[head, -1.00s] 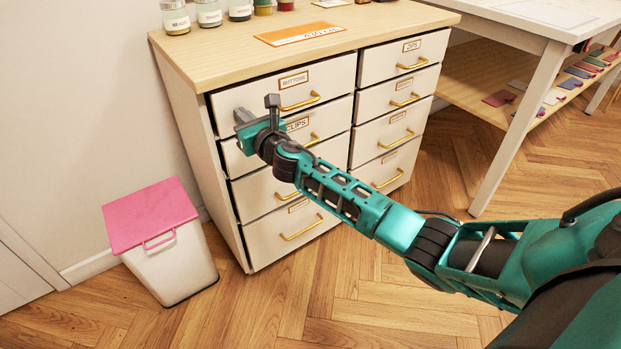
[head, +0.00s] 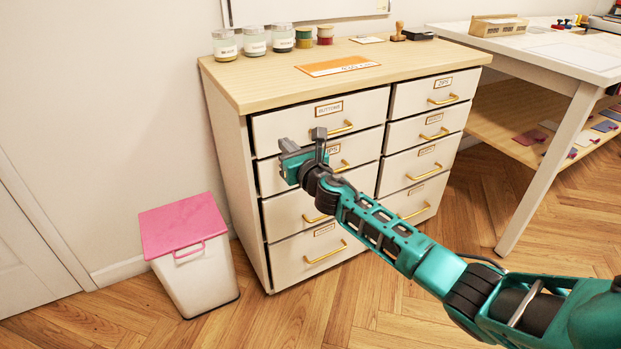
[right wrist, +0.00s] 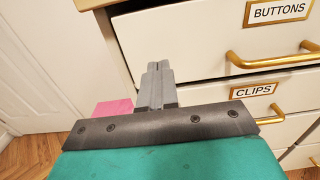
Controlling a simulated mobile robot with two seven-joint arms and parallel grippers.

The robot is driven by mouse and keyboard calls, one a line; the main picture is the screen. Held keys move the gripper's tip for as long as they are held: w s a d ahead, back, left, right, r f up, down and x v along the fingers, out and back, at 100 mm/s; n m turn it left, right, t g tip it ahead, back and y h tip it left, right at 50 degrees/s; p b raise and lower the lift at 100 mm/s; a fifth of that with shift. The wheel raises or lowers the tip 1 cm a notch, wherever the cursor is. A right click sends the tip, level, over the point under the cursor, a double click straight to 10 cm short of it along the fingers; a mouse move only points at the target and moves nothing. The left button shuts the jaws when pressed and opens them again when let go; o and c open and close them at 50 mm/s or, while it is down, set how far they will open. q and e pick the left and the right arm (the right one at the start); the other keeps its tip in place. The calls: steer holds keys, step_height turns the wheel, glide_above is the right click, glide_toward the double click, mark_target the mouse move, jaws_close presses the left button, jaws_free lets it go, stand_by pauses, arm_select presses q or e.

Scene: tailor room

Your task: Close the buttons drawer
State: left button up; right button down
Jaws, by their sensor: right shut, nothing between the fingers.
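The buttons drawer (head: 275,127) is the top-left drawer of the wooden-topped cabinet, with a gold handle (head: 341,129) and a BUTTONS label. Its front looks about level with the drawers below, with dark gaps along its edges; I cannot tell whether it is fully closed. The right wrist view shows its front (right wrist: 190,45) at the upper right. My right gripper (head: 286,146) is in front of the cabinet, over the lower left of this drawer and the CLIPS drawer. Its fingers (right wrist: 157,72) are together and empty; contact with the front cannot be told. My left gripper is not in view.
The CLIPS drawer (head: 365,145) is directly below. Jars (head: 254,41) and an orange card (head: 338,66) lie on the cabinet top (head: 260,89). A pink-lidded bin (head: 195,281) stands left. A white table (head: 560,52) stands right. Floor in front is clear.

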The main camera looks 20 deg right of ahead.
steer(key=s+p, duration=0.3)
steer(key=s, duration=0.7)
steer(key=s+a+f+m+g, duration=0.25)
steer(key=s+f+m, duration=0.25)
steer(key=s+m, duration=0.45)
steer(key=s+a+f+m+g+y, duration=0.1)
steer(key=s+a+f+m+g, duration=0.15)
steer(key=s+f+m, duration=0.7)
steer(key=s+a+m+g, duration=0.2)
steer(key=s+a+m, duration=0.3)
steer(key=m, duration=1)
arm_select(q)
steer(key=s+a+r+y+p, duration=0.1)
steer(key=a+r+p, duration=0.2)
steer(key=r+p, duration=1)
steer(key=p, duration=0.2)
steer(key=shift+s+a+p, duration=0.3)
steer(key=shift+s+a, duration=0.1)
arm_select(e)
steer(key=s+d+r, duration=0.3)
steer(key=d+r, duration=0.1)
steer(key=r, duration=0.8)
steer(key=shift+d+m+h, duration=0.15)
steer(key=shift+m+h, duration=0.15)
